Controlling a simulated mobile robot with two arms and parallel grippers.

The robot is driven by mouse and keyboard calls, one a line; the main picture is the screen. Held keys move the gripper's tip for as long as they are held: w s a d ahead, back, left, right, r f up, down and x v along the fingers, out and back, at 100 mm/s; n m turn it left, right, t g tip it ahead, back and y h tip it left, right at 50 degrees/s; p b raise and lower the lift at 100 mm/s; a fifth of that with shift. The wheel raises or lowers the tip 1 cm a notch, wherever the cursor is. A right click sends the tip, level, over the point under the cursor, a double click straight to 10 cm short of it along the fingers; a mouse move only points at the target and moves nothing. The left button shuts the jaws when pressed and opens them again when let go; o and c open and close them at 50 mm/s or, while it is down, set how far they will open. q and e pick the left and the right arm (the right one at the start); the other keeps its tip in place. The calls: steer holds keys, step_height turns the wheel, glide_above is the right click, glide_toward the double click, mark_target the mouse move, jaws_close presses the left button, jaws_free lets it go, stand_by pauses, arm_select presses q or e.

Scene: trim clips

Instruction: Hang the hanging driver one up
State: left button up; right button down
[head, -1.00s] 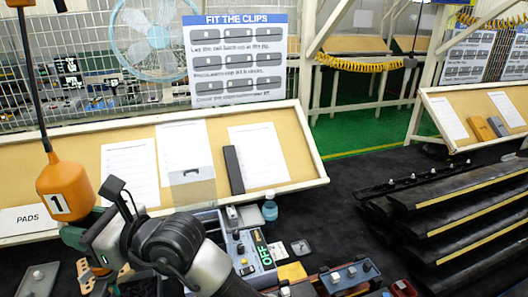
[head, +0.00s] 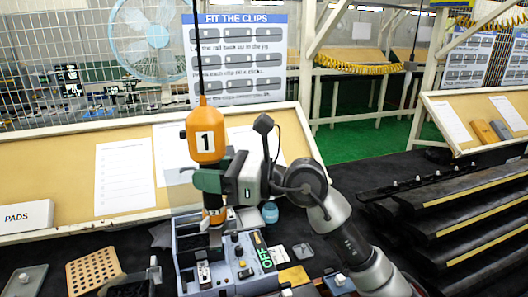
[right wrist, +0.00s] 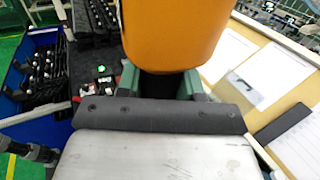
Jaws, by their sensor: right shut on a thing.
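Driver one (head: 207,140) is an orange tool marked "1", upright on a dark cord that runs up out of view. My right gripper (head: 208,182) is shut on it, around its lower part. The driver's lower end is above the left part of a grey-blue control box (head: 240,262) with "OFF" in green; I cannot tell whether it touches. In the right wrist view the orange body (right wrist: 172,32) fills the top middle, between the green fingers (right wrist: 162,84). The driver's tip is hidden there.
A perforated tan block (head: 93,270) and a grey tray (head: 25,280) lie at the lower left. A tilted board with papers (head: 125,178) stands behind, with a "PADS" label (head: 25,216). Dark rails (head: 460,215) lie at the right. A blue bottle (head: 270,213) stands behind the box.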

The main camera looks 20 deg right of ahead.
steer(key=w+d+r+b, duration=0.2)
steer(key=d+b, duration=0.1)
steer(key=d, duration=0.7)
steer(key=shift+w+d, duration=0.15)
steer(key=shift+d, duration=0.05)
steer(key=shift+c, duration=2.4)
jaws_free()
steer(key=shift+f, duration=0.1)
steer(key=o, duration=0.5)
steer(key=shift+d, duration=0.1)
